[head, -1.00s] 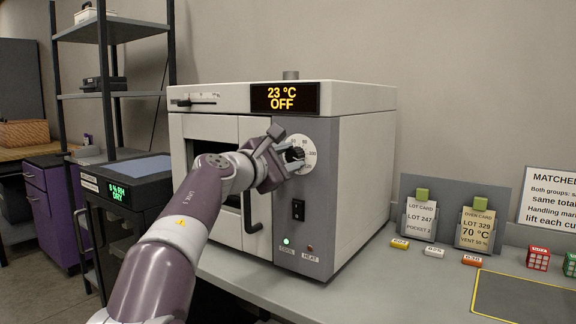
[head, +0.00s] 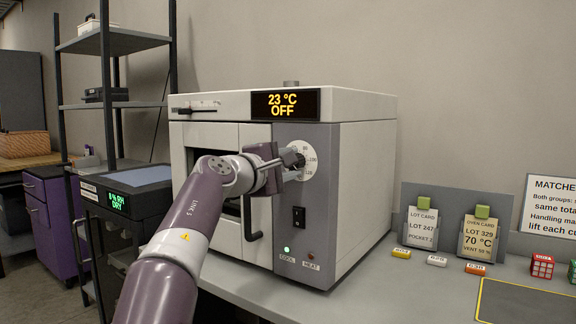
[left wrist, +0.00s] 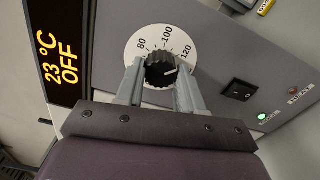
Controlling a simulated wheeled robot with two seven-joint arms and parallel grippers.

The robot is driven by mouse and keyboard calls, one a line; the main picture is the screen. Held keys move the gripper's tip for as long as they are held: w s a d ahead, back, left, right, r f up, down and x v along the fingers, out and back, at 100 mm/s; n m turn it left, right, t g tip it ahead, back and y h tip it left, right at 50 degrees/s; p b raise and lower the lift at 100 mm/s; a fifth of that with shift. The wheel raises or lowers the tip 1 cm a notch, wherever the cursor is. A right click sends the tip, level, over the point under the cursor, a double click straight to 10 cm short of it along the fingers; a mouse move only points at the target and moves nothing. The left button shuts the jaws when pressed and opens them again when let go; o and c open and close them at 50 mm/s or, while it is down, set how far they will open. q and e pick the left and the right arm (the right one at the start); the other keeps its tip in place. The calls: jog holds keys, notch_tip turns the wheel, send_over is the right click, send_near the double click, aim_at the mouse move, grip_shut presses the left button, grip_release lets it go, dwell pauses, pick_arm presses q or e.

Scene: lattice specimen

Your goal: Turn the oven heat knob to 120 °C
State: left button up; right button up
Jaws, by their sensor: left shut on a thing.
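The oven (head: 358,190) stands on the bench, its display (head: 285,103) reading 23 °C OFF. The dark ribbed heat knob (left wrist: 160,69) sits on a white dial (left wrist: 140,45) marked 80, 100 and 120. Its pale pointer mark points right in the left wrist view, near the 120 side; its exact reading is hard to tell. My left gripper (head: 290,160) is at the knob, with one finger on either side, shut on it; it also shows in the left wrist view (left wrist: 158,84). In the head view the gripper hides part of the knob and dial. My right gripper is not in view.
A black switch (head: 298,215) and a lit green lamp (head: 287,250) are below the dial. The door handle (head: 252,215) hangs close under my arm. A dark dry cabinet (head: 125,200) stands left; cards (head: 422,228) and small blocks are on the bench at right.

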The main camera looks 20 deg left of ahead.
pick_arm(q)
jog(key=shift+f, duration=0.15)
jog(key=o, duration=1)
jog(key=shift+o, duration=0.2)
jog(key=b+v, duration=0.4)
jog(key=v, duration=0.8)
jog(key=shift+s, duration=0.3)
jog(key=shift+a, duration=0.15)
